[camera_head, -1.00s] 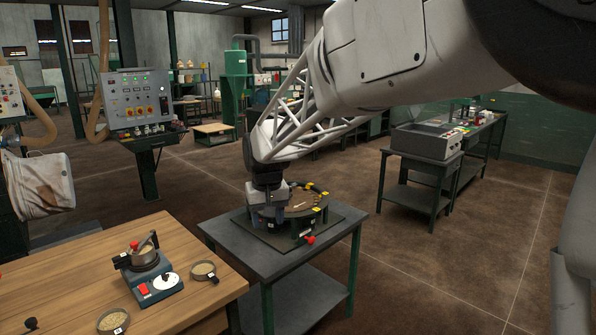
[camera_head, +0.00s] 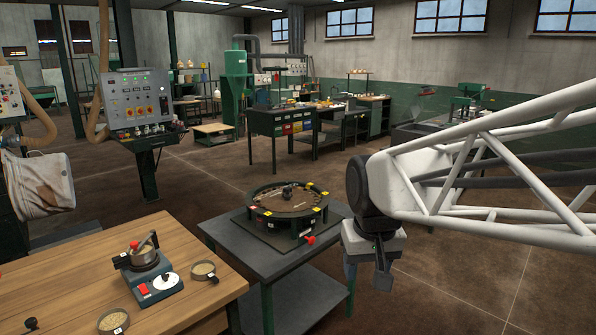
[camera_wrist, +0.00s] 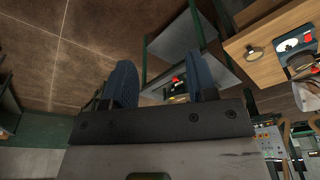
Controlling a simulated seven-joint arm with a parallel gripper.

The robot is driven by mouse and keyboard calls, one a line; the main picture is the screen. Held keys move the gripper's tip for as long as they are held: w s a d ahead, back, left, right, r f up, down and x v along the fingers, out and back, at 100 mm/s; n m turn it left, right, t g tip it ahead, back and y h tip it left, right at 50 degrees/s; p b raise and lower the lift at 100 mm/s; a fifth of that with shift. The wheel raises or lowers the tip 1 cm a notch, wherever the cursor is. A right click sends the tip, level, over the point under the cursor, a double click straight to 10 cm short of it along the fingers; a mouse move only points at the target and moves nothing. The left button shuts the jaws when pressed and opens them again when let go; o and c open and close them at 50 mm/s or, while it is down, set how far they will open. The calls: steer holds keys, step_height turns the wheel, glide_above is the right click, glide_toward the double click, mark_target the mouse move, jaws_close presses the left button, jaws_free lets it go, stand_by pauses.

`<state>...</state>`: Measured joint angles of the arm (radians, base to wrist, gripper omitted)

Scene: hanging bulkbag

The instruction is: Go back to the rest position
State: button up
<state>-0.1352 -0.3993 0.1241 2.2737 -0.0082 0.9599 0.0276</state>
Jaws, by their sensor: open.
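My gripper (camera_head: 368,275) hangs in the air at the right of the small dark table (camera_head: 222,236), pointing down, in the head view. In the wrist view its two blue-grey fingers (camera_wrist: 162,88) stand apart with nothing between them. The round turntable device (camera_head: 262,207) with yellow tags and a red knob sits on the small table, clear of my gripper. A dark knob stands at its middle.
A wooden bench (camera_head: 75,270) at the left holds a small machine (camera_head: 150,272) with a red switch and round dishes (camera_head: 203,270). A control panel (camera_head: 135,100) stands behind it. Open brown floor (camera_head: 460,285) lies at the right.

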steer(key=s+d+f, duration=0.2)
steer(key=s+d, duration=0.1)
steer(key=s, duration=0.4)
steer(key=s+d+f+m, duration=0.1)
steer(key=s+d+f, duration=0.1)
steer(key=s, duration=0.5)
steer(key=shift+s+d+f, duration=0.25)
steer(key=shift+d+f, duration=0.05)
steer(key=shift+d, duration=0.35)
